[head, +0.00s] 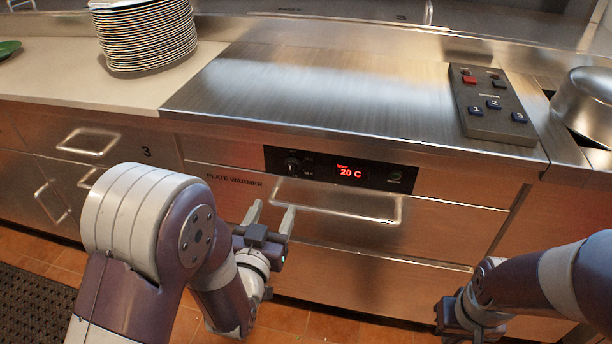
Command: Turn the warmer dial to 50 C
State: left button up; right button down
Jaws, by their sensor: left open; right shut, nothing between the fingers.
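The plate warmer (440,225) is a steel drawer unit with a black control panel (265,160). Its small dark dial (292,165) sits at the panel's left end. The red display (349,172) reads 20 C. My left gripper (270,212) is open and empty, just below and slightly left of the dial, its fingers pointing up toward the drawer front and apart from the dial. My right gripper (446,318) is low at the right in front of the lower drawer; its fingers are small and hard to make out.
A bar handle (340,203) juts from the warmer drawer right of my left gripper. A plate stack (148,35) stands on the pale counter. A button box (492,105) lies on the steel top, with a metal pan (585,103) at right.

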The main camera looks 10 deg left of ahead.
aim_at(290, 169)
pick_arm(q)
jog(key=w+b, duration=0.1)
jog(key=w, duration=1.1)
jog(key=shift+w+d+b, duration=0.15)
jog(key=shift+w+b, duration=0.15)
jog(key=shift+r, duration=0.1)
jog(key=c, duration=1)
